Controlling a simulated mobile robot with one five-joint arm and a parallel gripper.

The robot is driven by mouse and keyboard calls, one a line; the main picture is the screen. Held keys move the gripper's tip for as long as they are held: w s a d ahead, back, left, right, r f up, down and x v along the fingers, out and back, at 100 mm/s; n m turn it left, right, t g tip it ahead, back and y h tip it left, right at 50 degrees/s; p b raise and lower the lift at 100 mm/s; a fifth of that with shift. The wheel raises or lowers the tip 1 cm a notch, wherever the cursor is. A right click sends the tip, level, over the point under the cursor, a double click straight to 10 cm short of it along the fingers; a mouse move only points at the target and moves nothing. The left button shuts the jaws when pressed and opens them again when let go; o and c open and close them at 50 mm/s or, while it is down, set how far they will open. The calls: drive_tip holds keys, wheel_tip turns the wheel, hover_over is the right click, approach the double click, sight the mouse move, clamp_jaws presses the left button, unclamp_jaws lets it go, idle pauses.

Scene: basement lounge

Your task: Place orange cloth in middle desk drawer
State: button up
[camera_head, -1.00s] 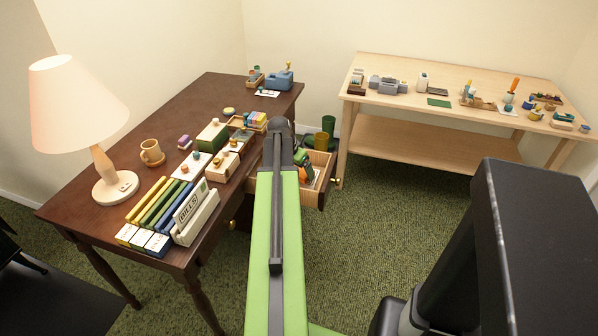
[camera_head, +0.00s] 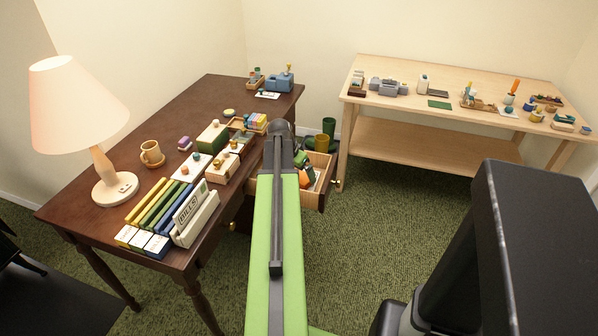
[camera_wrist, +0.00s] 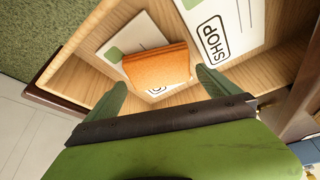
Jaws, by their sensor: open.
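The orange cloth (camera_wrist: 156,65) is a folded square lying in an open wooden drawer (camera_wrist: 70,78), on top of a white and green paper. In the head view the drawer (camera_head: 321,161) is pulled out from the right side of the dark desk, and a bit of the orange cloth (camera_head: 308,178) shows inside it. My gripper (camera_wrist: 161,77) is open in the drawer, with one green finger on each side of the cloth's near edge. The head view shows my gripper (camera_head: 303,167) over the drawer, with my arm hiding part of it.
A white card marked SHOP (camera_wrist: 217,38) lies in the drawer beside the cloth. The dark desk (camera_head: 212,95) bears a lamp (camera_head: 80,110), a mug (camera_head: 151,153) and a BILLS holder (camera_head: 196,218). A light table (camera_head: 440,125) stands behind right.

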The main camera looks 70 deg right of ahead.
drive_tip(key=p+v, duration=1.1)
drive_tip(key=v, duration=0.1)
drive_tip(key=shift+r, duration=0.3)
drive_tip(key=shift+r, duration=0.1)
